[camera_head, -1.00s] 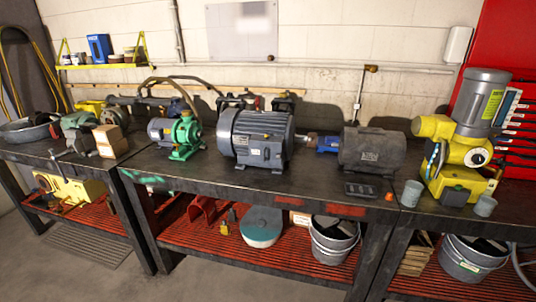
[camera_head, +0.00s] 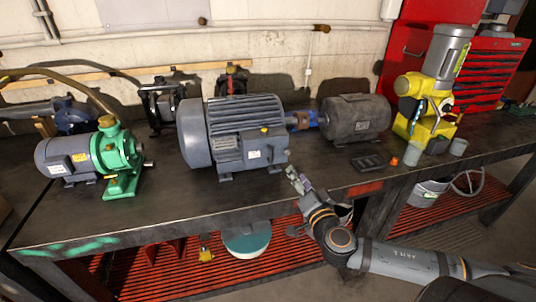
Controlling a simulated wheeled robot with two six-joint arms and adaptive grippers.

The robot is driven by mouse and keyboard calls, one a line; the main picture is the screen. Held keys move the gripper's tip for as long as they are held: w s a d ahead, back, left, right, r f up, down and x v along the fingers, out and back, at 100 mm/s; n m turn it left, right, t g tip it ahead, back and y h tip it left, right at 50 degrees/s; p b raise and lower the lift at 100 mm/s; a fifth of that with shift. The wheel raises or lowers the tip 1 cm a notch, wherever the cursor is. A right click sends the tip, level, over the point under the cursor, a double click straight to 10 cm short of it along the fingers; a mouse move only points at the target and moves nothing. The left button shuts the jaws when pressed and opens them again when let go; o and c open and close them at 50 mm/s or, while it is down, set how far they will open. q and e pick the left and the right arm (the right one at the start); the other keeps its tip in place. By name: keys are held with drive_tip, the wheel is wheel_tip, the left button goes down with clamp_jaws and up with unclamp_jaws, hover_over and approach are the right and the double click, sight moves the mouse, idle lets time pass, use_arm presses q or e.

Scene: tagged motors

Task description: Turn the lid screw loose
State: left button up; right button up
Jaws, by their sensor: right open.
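A large blue-grey motor (camera_head: 215,130) stands on the dark workbench (camera_head: 190,205), left of the picture's middle. A box with a flat lid (camera_head: 265,145) sits on its right front side, with a white label and a small yellow spot. The lid screw is too small to make out. My right gripper (camera_head: 293,176) is just right of and below this box, above the bench's front part. It is open, small in the picture, and appears empty and apart from the motor. My left gripper is not in view.
A green pump with a grey motor (camera_head: 115,158) stands at left. A dark motor (camera_head: 355,118) and a yellow-grey machine (camera_head: 430,90) stand at right. The bench front left of my gripper is clear.

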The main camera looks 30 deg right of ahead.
drive_tip(key=d+b, duration=0.1)
drive_tip(key=b, duration=0.4)
approach(288, 154)
drive_tip(key=a+x, duration=0.1)
drive_tip(key=x, duration=0.4)
drive_tip(key=d+x, duration=0.1)
drive_tip(key=x, duration=0.1)
drive_tip(key=shift+w+r, duration=0.15)
drive_tip(key=shift+w, duration=0.45)
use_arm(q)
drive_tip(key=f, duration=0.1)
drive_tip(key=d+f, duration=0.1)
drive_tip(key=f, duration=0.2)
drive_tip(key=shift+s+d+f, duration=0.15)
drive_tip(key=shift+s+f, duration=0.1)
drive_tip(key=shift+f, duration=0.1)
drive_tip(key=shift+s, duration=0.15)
use_arm(e)
drive_tip(key=shift+c, duration=0.5)
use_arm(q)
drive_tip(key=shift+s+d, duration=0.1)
use_arm(e)
clamp_jaws()
